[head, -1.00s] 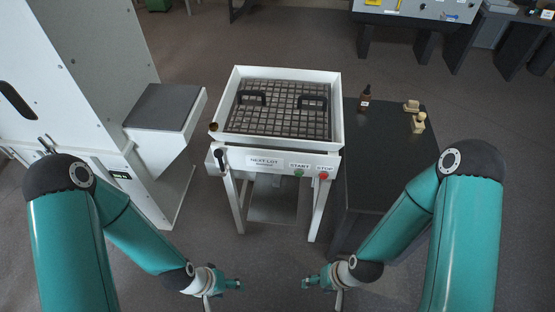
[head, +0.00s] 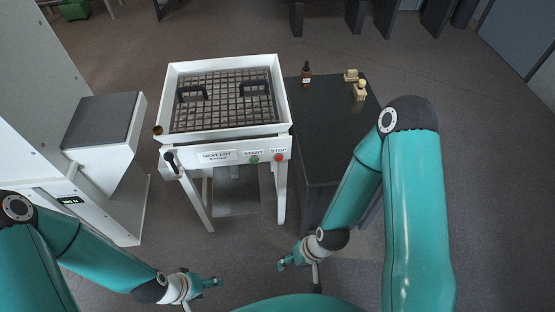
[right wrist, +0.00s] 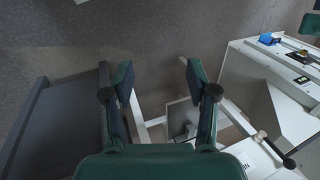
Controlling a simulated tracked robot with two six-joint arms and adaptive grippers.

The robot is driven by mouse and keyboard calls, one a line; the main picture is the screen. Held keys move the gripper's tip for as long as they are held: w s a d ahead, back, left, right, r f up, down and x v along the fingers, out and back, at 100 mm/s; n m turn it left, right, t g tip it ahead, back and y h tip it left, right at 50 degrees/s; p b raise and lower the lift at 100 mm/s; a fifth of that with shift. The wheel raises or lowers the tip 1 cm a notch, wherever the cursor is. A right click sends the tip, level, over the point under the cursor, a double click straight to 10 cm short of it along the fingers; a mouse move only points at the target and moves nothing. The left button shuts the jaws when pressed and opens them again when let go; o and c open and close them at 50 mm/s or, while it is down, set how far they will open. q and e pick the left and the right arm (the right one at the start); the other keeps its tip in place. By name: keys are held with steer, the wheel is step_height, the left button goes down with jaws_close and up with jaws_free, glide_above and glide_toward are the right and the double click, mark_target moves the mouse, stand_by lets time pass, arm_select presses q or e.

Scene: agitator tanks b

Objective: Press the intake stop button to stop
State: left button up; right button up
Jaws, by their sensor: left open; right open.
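The red stop button (head: 279,157) sits under a STOP label at the right end of the front panel of a white intake table. A green start button (head: 254,159) is just left of it. My right gripper (head: 283,265) is open and empty, below and in front of the stop button, apart from it. In the right wrist view its two fingers (right wrist: 155,85) stand apart with nothing between them. My left gripper (head: 214,283) is open and empty, low in front of the table, further left. The stop button cannot be made out in the right wrist view.
The white table (head: 228,138) bears a grid with two black handles. A black lever (head: 171,161) is at its panel's left end. A dark side table (head: 330,120) with a brown bottle (head: 306,74) and wooden pieces stands right. A white cabinet (head: 45,120) stands left. Floor in front is clear.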

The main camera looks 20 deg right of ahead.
stand_by(0.3)
jaws_close()
stand_by(1.4)
